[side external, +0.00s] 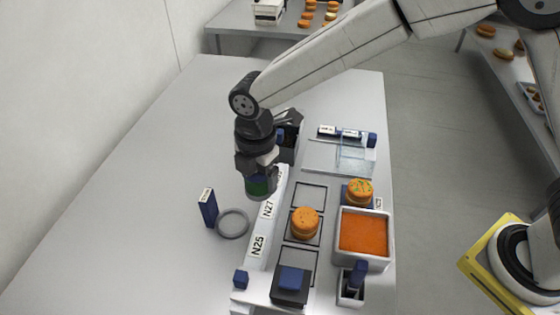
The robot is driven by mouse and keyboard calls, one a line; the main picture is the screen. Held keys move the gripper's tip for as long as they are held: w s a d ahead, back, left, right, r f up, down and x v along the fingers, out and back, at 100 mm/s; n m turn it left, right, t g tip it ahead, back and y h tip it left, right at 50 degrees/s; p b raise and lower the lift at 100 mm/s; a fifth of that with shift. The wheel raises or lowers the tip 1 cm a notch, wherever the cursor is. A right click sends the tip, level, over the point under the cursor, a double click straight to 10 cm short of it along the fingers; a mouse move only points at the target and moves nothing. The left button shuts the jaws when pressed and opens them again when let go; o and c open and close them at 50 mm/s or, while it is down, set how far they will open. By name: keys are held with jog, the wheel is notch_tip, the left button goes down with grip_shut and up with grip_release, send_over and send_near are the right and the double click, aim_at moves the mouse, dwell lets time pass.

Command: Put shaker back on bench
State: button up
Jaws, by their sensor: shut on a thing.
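My gripper (259,172) points down over the bench (150,200) and is shut on the shaker (260,187). The shaker is a small cylinder with a green band and a grey lower end. It shows just below my gripper, left of the white labelled rail (266,210). I cannot tell whether its base touches the bench. A grey ring (233,223) lies flat on the bench to the lower left of the shaker, beside a dark blue upright label block (208,207).
Right of the rail, an orange round (305,223) sits on a row of square plates. A sprinkled round (359,191) stands behind a white tray of orange filling (364,233). A clear panel (353,152) stands at the back. The bench's left side is free.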

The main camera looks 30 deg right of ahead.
jog(key=s+a+f+n, duration=0.2)
jog(key=s+a, duration=0.1)
jog(key=a, duration=1)
jog(key=shift+s+d+f, duration=0.1)
jog(key=shift+f, duration=2.5)
jog(key=shift+s+d+f, duration=0.1)
jog(key=shift+f, duration=2.5)
jog(key=shift+f, duration=0.2)
jog(key=o, duration=1.2)
jog(key=shift+c, duration=0.2)
jog(key=shift+r, duration=0.15)
notch_tip(320, 180, up, 12)
